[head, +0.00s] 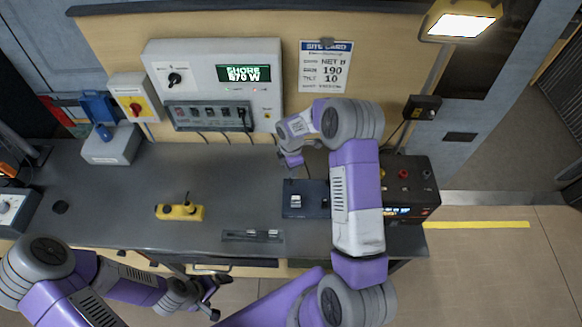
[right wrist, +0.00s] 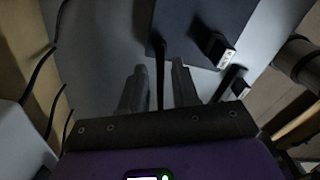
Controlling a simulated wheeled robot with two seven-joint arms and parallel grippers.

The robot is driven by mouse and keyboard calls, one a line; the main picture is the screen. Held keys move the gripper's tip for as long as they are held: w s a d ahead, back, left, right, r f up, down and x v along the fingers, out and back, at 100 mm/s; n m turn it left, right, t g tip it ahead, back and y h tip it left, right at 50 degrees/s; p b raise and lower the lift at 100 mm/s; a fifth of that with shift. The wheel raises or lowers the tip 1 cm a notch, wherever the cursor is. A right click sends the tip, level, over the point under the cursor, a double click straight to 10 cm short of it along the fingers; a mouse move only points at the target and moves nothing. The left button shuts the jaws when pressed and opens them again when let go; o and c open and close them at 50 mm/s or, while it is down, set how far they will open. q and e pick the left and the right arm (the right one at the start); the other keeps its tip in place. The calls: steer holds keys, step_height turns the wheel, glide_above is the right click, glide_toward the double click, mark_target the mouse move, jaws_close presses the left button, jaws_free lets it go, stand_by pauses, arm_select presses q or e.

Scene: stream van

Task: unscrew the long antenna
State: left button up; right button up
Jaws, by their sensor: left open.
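A dark blue box (head: 318,205) sits on the grey bench; its side also shows in the right wrist view (right wrist: 190,15). A long thin black antenna (right wrist: 159,65) stands out from its edge. My right gripper (head: 293,172) is beside the box. In the right wrist view its two fingers (right wrist: 158,78) stand apart on either side of the long antenna, with a narrow gap at each side. Two short black plugs or stubs with white labels (right wrist: 217,48) (right wrist: 233,82) lie right of it. My left gripper (head: 211,299) is open and empty in front of the bench.
A yellow block (head: 180,212) lies on the bench left of the box. A black unit with coloured knobs (head: 410,180) stands at the right end, partly behind my right arm. Cables hang under the wall panel (head: 210,80).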

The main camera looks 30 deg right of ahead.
steer(key=shift+m+b, duration=0.7)
steer(key=shift+m, duration=1.3)
steer(key=shift+m+b, duration=0.35)
steer(key=shift+m, duration=1.65)
steer(key=shift+b, duration=0.3)
steer(key=shift+m, duration=1.2)
steer(key=shift+m+b, duration=0.35)
steer(key=shift+m, duration=0.45)
